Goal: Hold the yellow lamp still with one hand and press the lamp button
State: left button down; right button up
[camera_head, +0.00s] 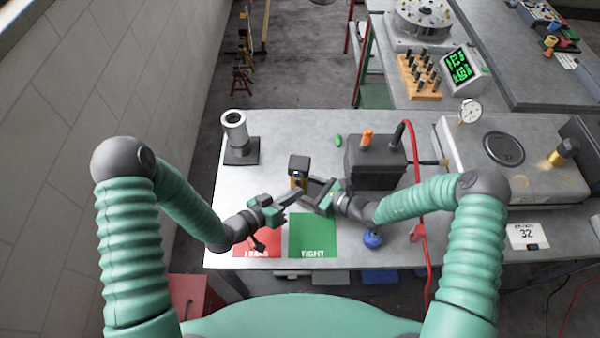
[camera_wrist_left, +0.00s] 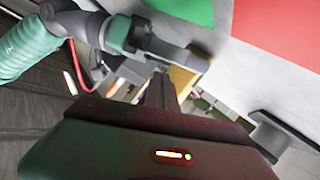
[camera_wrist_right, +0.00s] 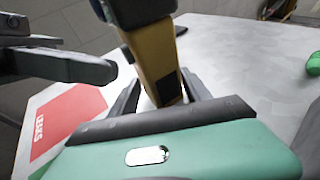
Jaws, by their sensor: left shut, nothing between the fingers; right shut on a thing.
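The yellow lamp (camera_head: 299,164) stands upright near the middle of the table, with a black head and a yellow body. A small pale spot shows on its head's near side. My right gripper (camera_head: 314,194) is shut on the yellow body, which shows between its fingers in the right wrist view (camera_wrist_right: 156,62). My left gripper (camera_head: 291,197) is shut and empty, close to the lamp on its near left side. In the left wrist view, the lamp's yellow body (camera_wrist_left: 183,82) shows just beyond the left fingers. I cannot clearly make out the lamp button.
A red mat (camera_head: 256,250) and a green mat marked TIGHT (camera_head: 313,238) lie at the table's front.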

pick_arm(q)
jog(key=shift+w, duration=0.1)
dwell(0.5)
jog(key=shift+w+r, duration=0.1)
jog(key=shift+w, duration=0.2)
dwell(0.4)
jog(key=shift+s, duration=0.45)
jog(key=shift+s+a, duration=0.15)
jog(key=shift+s, duration=1.4)
jog(key=shift+s+a, duration=0.15)
jog(key=shift+s, duration=1.35)
pick_arm(e)
jog(key=o, duration=1)
jog(key=shift+o, duration=0.2)
